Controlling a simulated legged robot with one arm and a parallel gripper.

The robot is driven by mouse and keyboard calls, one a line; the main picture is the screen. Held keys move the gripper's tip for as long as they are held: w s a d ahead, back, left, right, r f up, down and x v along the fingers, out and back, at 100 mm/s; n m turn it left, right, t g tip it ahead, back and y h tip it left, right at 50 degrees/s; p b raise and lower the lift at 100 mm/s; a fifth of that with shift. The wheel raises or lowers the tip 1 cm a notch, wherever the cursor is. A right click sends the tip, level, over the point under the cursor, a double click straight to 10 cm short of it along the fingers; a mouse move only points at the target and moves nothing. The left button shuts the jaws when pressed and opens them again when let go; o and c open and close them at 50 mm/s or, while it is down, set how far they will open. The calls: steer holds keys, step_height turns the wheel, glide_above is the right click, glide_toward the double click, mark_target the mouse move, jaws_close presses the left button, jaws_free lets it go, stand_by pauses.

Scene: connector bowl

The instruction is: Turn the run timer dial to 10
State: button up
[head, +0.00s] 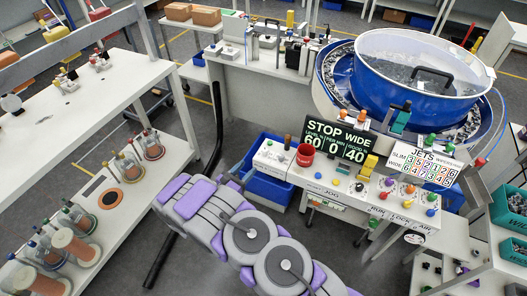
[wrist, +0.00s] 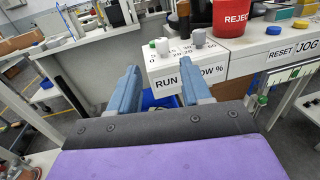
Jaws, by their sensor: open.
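The white control box (wrist: 180,68) is ahead in the wrist view, with the labels RUN and a partly hidden "LOW %" on its front. Which number the knob points to is too small to tell. My gripper (wrist: 159,72) is open and empty, its two blue fingers apart, short of the box front and below the knobs. In the head view the box (head: 272,157) is beyond my arm.
A blue bin (head: 265,187) is under the box. The blue bowl (head: 410,85) is at the right.

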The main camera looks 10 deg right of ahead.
mark_target(265, 150)
steer(key=b+x, duration=0.1)
steer(key=x, duration=1)
steer(key=shift+d, duration=0.3)
steer(key=shift+w+d+b, duration=0.25)
steer(key=shift+w+b, duration=0.1)
steer(key=shift+w, duration=0.1)
steer(key=shift+w+a, duration=0.1)
steer(key=shift+a, duration=0.1)
steer(key=shift+d, duration=0.35)
steer(key=c, duration=0.4)
steer(key=shift+a, duration=0.1)
jaws_close()
